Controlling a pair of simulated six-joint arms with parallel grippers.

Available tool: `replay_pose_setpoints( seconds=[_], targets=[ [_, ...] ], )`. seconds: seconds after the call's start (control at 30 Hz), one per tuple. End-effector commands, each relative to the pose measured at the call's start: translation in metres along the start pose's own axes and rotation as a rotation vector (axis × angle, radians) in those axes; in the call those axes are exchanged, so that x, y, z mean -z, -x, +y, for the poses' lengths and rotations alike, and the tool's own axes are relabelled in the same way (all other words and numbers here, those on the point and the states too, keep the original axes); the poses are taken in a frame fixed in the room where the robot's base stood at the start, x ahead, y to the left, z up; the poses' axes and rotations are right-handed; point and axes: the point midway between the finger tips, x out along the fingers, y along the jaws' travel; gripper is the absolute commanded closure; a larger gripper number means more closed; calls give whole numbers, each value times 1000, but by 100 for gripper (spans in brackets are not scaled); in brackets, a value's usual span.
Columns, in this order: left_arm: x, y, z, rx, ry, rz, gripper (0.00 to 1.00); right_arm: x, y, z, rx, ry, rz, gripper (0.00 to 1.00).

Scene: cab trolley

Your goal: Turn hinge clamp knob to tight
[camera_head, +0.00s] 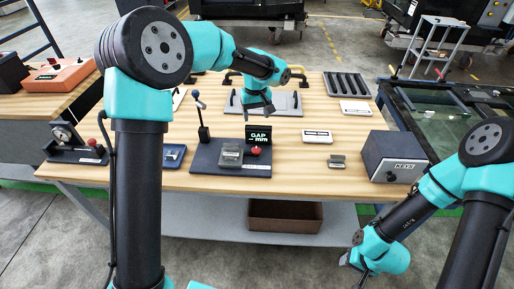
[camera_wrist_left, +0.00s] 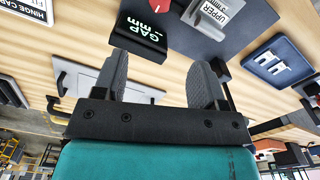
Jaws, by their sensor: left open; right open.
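No knob in view is readably marked as the hinge clamp knob. A red knob (camera_head: 254,151) sits low in front of the black GAP mm display (camera_head: 258,134), on a dark base (camera_head: 206,164) with a grey block (camera_head: 231,153). The display (camera_wrist_left: 143,28) and the block, marked UPPER (camera_wrist_left: 216,14), show in the left wrist view. My left gripper (camera_head: 258,110) is open and empty, over the grey plate (camera_head: 290,103) behind the display; its spread fingers (camera_wrist_left: 160,68) show in the left wrist view. My right gripper (camera_head: 356,268) hangs low at the right, off the bench; its fingertips are small here.
A lever with a dark ball (camera_head: 196,94) stands upright on the base's left. A KEYS box (camera_head: 394,157) stands at the bench's right. A gauge fixture (camera_head: 72,146) and blue tray (camera_head: 173,155) lie left. A white card (camera_head: 317,136) lies right of the display.

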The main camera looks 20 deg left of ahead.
Motion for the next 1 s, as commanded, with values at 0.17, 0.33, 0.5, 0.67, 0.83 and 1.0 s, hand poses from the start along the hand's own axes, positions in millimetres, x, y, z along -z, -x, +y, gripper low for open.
replay_pose_setpoints(
  seconds=[0.17,0.33,0.5,0.67,0.83,1.0],
  targets=[
    [-1,-22,0,2,-1,-4,35,0,0,0,0,0,0,57],
    [-1,-50,-1,3,0,-4,35,0,0,0,0,0,0,57],
    [-1,-80,-1,3,-1,-5,35,0,0,0,0,0,0,57],
    [-1,-107,-1,3,-1,-5,35,0,0,0,0,0,0,57],
    [-1,-135,0,2,-1,-4,35,0,0,0,0,0,0,57],
    [-1,-158,-1,2,0,-4,35,0,0,0,0,0,0,57]
  ],
)
